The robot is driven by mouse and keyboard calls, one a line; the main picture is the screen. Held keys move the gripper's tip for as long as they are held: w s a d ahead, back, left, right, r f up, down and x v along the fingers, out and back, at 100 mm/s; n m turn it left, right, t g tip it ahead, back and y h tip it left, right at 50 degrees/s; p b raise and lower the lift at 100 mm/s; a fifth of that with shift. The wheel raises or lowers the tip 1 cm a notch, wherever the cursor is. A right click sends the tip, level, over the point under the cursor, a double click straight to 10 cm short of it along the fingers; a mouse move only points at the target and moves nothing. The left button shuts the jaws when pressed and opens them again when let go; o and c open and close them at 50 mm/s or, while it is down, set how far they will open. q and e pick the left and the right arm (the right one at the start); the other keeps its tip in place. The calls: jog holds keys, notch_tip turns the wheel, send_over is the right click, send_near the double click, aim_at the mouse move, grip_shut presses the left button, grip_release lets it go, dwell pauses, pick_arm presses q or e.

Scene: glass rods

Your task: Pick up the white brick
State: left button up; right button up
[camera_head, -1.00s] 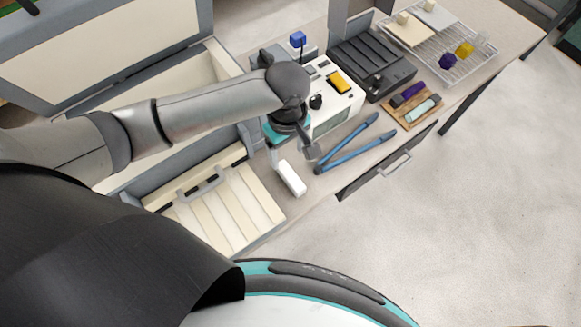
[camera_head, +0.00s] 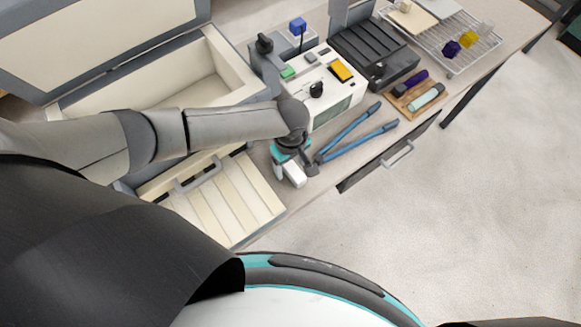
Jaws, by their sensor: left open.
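The white brick (camera_head: 294,174) lies on the table near its front edge, to the left of the blue tongs. My left gripper (camera_head: 296,170) is open and right over the brick. One finger shows on each side of the brick's far part. The gripper hides part of the brick, and I cannot tell whether the fingers touch it. My right gripper is not in view.
The blue tongs (camera_head: 357,138) lie close to the right of the gripper. Behind stands a white device (camera_head: 325,92) with a yellow button. A slatted cream tray (camera_head: 222,200) is at the left. A wire rack (camera_head: 440,45) stands at the back right.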

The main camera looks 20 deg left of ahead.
pick_arm(q)
jog(key=shift+f, duration=0.1)
grip_shut()
dwell(0.6)
